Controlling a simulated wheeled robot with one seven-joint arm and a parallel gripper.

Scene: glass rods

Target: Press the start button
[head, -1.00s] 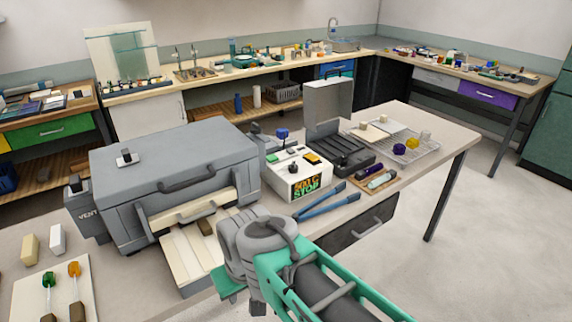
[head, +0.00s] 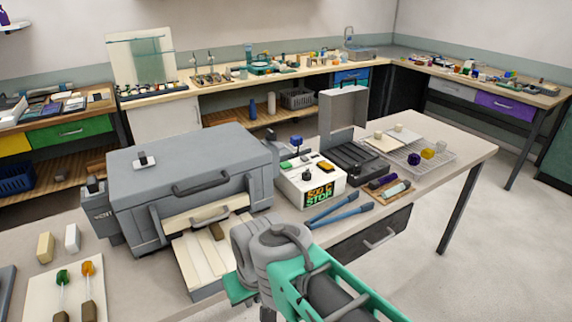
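The white control box (head: 292,189) stands on the table right of the grey furnace (head: 150,185). Its front display (head: 319,195) reads something like "500 C STOP".
Blue-handled tongs (head: 338,212) lie in front of the control box. A black open-lidded case (head: 352,158) stands right of it, near a wire rack (head: 425,160) with coloured pieces. Screwdrivers lie on a pale board (head: 45,292) at left. The table's right end is partly clear.

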